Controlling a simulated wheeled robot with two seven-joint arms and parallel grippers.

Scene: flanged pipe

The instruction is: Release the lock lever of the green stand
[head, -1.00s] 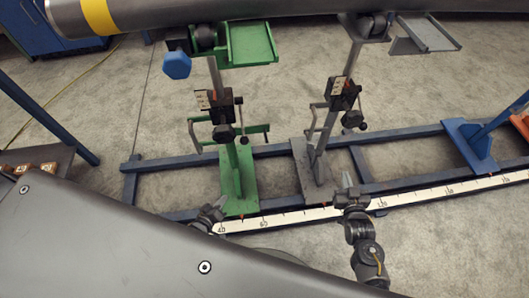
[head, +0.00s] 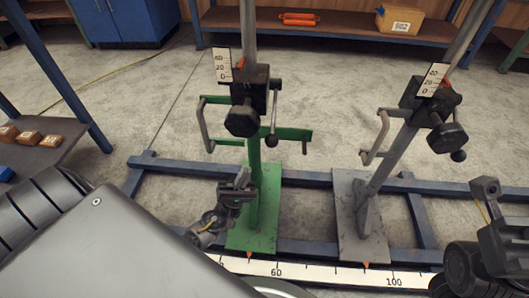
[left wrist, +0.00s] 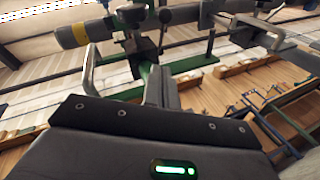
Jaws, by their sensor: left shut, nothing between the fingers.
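The green stand (head: 265,205) is upright on the blue rail frame. My left gripper (head: 243,178) is shut and empty, below the clamp and just left of the green post, apart from the lever. My right gripper (head: 485,186) is at the right edge, partly cut off; its jaw state is unclear.
A grey stand (head: 365,215) with a similar clamp stands to the right. A white ruler strip (head: 320,275) runs along the front rail. A workbench (head: 340,27) stands behind. Floor between the stands is clear.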

